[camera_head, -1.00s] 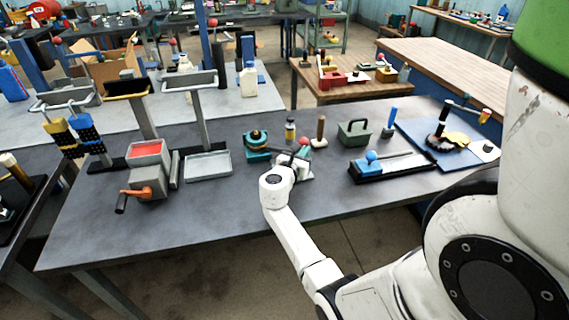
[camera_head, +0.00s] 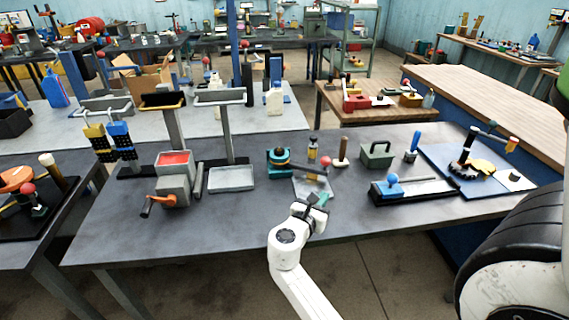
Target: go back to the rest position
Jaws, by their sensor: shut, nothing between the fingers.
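My gripper (camera_head: 318,199) is shut and empty at the end of my white arm. It is above the front part of the dark workbench (camera_head: 240,222), just in front of a pale grey angular piece (camera_head: 308,188). My fingers appear close to that piece in the picture, but I cannot tell whether they touch it.
To the left are a grey box with red contents and an orange crank (camera_head: 174,180), and a shallow grey tray (camera_head: 231,179). To the right are a green-grey handled box (camera_head: 377,155) and a blue-knobbed slide (camera_head: 410,189). The bench's front strip is mostly clear.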

